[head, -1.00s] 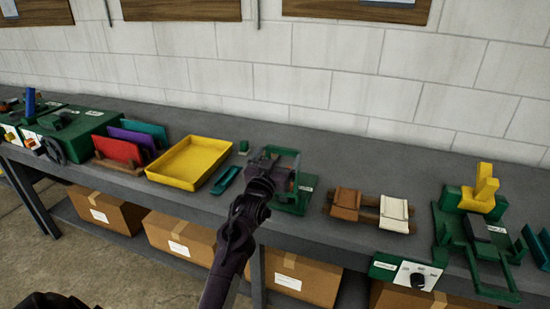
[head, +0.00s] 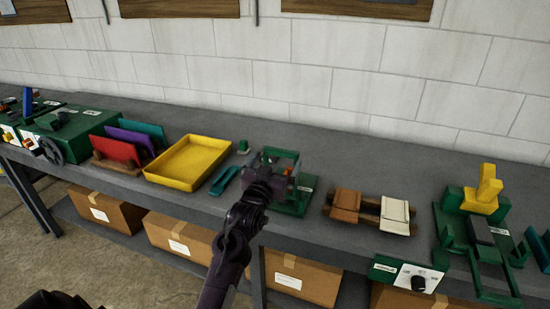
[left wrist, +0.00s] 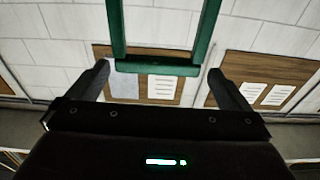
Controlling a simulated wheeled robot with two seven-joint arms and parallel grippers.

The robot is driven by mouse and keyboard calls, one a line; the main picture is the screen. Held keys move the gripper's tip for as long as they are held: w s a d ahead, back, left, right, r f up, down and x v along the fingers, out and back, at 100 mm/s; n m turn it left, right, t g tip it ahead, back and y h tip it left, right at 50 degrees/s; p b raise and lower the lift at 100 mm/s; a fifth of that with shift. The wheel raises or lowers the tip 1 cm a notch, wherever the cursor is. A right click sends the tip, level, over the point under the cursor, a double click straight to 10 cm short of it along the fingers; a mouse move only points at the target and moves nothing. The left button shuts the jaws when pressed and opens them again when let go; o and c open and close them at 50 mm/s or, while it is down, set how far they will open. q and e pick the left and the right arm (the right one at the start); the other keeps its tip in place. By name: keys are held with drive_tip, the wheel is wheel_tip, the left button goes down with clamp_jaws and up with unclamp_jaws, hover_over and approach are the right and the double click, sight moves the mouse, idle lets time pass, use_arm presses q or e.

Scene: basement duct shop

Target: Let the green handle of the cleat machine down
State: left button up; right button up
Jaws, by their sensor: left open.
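The green machine (head: 294,206) stands near the middle of the bench, partly hidden behind my left gripper. Its green handle (head: 281,152) stands raised as an upright frame with a crossbar. In the left wrist view the handle's crossbar (left wrist: 158,68) lies across the space between my two spread fingertips, with its two side bars running up out of the picture. My left gripper (head: 273,174) is open just in front of the machine and handle. I cannot tell whether the fingers touch the bar. My right gripper is not in view.
Left of the machine are a small green tray (head: 224,181), a yellow tray (head: 188,182) and coloured panels in a rack. To its right are a brown and a white pad (head: 396,210), a control box (head: 408,272) and another green machine with a yellow block (head: 487,190).

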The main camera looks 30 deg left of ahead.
use_arm(q)
drive_tip(key=p+v, duration=0.2)
drive_tip(key=v, duration=0.5)
drive_tip(key=shift+r, duration=0.45)
idle(0.4)
drive_tip(key=r+b+v, duration=0.1)
drive_tip(key=b+v, duration=0.1)
drive_tip(key=v, duration=0.5)
drive_tip(key=shift+s+f, duration=0.45)
drive_tip(key=shift+f, duration=0.1)
